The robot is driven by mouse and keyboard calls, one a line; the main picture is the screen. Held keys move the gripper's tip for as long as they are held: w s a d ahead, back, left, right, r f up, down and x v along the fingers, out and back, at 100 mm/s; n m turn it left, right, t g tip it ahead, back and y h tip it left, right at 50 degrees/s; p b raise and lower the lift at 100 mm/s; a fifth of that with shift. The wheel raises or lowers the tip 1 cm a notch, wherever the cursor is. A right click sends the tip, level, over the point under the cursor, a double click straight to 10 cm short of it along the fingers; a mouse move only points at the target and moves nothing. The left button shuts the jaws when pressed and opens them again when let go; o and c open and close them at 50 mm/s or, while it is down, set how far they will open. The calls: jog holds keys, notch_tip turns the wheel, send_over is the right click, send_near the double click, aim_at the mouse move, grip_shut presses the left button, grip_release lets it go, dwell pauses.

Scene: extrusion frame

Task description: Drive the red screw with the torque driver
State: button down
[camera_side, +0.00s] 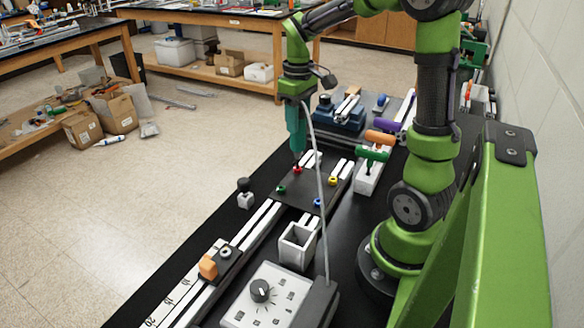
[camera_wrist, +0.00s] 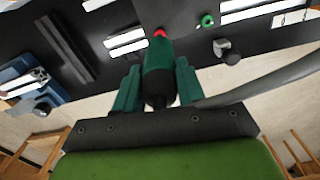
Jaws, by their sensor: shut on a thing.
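The torque driver (camera_wrist: 158,75) is dark green and black, and my gripper (camera_wrist: 157,85) is shut around its body. In the side view my gripper (camera_side: 296,112) holds the driver (camera_side: 297,143) roughly upright with its tip down. The red screw (camera_side: 297,170) sits on the dark plate (camera_side: 309,187) at the tip of the driver. In the wrist view the red screw (camera_wrist: 160,33) shows just past the driver's end. I cannot tell whether the tip is seated in its head. A grey cable runs from the driver.
Green (camera_side: 282,189), blue (camera_side: 317,202) and yellow (camera_side: 333,180) screws share the plate. A white open bin (camera_side: 297,246) and a dial box (camera_side: 264,292) stand nearer the camera. A rack with green, orange and purple handles (camera_side: 372,154) is to the right. The cable hangs across the plate.

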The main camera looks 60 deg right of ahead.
jog(key=shift+f, duration=0.85)
dwell(1.6)
jog(key=shift+r, duration=0.1)
jog(key=shift+r, duration=1.65)
jog(key=shift+r, duration=1.4)
